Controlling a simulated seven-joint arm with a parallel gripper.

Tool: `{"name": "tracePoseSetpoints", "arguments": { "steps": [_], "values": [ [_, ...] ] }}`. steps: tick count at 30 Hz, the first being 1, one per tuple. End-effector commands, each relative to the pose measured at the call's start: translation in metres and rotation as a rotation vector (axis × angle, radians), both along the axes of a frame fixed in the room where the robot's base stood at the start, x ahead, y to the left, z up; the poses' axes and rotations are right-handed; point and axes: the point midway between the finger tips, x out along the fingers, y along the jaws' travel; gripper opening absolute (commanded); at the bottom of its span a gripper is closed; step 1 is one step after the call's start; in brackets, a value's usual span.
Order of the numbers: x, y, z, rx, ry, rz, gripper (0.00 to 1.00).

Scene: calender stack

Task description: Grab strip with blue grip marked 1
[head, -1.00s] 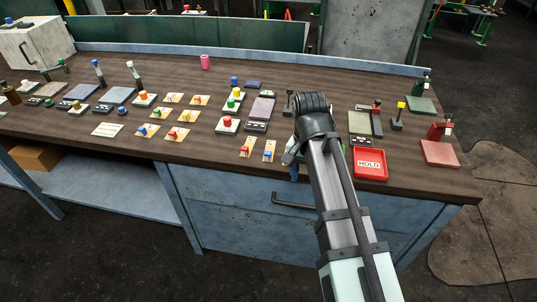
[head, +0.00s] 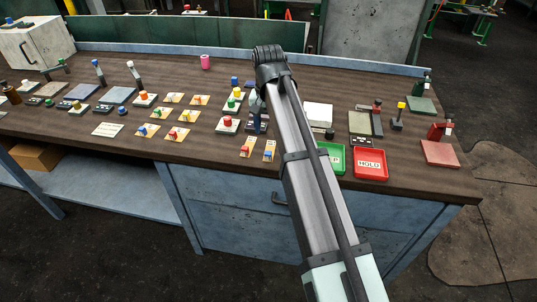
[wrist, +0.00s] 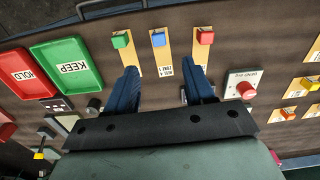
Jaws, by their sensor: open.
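The strip with the blue grip (wrist: 158,40) is a pale yellow piece with small print, on the bench at the upper middle of the wrist view. It also shows near the front edge in the head view (head: 269,152). The print seems to end in a 1. A strip with a green grip (wrist: 121,40) lies on its left and one with a red grip (wrist: 204,37) on its right. My gripper (wrist: 164,78) is open and empty, its fingers apart below the blue grip in the wrist picture. Height above the bench is unclear. In the head view my arm hides the green-grip strip.
A green KEEP tray (wrist: 70,68) and a red HOLD tray (wrist: 24,73) stand to the left in the wrist view. A base with a red button (wrist: 244,90) is close to the right finger. Several other yellow strips lie beyond it.

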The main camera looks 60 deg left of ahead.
Motion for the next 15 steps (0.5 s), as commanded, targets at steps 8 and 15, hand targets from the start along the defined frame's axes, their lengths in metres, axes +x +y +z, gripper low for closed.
{"name": "tracePoseSetpoints", "arguments": {
  "steps": [8, 15],
  "values": [
    [0.000, -0.001, -0.039, 0.000, 0.000, -0.001, 0.53],
    [0.000, -0.001, -0.048, 0.000, 0.000, -0.001, 0.53]
  ]
}}
